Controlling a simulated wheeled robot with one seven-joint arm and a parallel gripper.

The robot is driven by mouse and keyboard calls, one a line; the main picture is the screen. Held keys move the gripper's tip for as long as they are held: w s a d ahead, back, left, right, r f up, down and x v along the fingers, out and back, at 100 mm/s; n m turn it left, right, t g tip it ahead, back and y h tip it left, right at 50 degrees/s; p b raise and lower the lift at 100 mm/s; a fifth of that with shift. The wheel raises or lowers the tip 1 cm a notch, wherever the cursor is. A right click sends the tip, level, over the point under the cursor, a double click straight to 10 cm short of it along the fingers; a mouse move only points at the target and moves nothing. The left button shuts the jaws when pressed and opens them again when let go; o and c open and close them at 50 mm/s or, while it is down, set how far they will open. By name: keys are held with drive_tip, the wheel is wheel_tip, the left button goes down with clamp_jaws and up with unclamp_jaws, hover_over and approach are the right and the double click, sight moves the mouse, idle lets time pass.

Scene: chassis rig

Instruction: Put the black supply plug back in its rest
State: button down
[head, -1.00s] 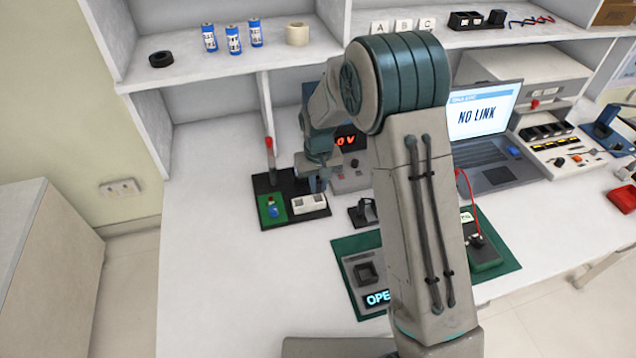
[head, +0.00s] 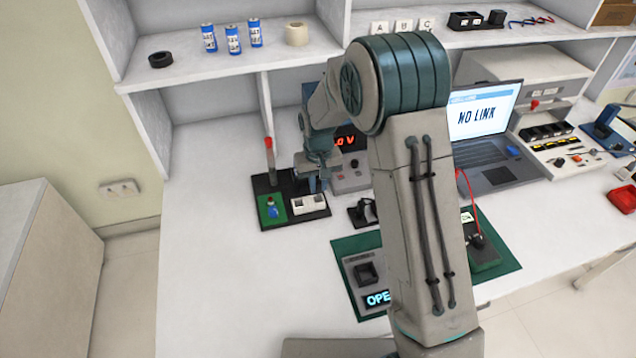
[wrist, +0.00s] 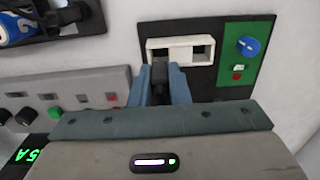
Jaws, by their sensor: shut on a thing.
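My gripper (wrist: 162,85) is shut on the black supply plug (wrist: 160,72), which shows between the fingertips in the wrist view. The plug is at the near edge of a white two-slot block (wrist: 205,40), in front of its left part. I cannot tell whether it touches or enters the block. The block's right slot shows dark and empty. The block sits on a black board (wrist: 205,82), and it also shows in the head view (head: 310,204), with my gripper (head: 318,188) over it. The plug is hidden there.
A green panel with a blue knob (wrist: 248,46) lies beside the block. A red-tipped post (head: 269,152) stands at the board's back. A grey supply unit (head: 348,172) is close on the right. The counter to the left is clear.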

drive_tip(key=shift+f+b, duration=0.5)
drive_tip(key=shift+f, duration=0.05)
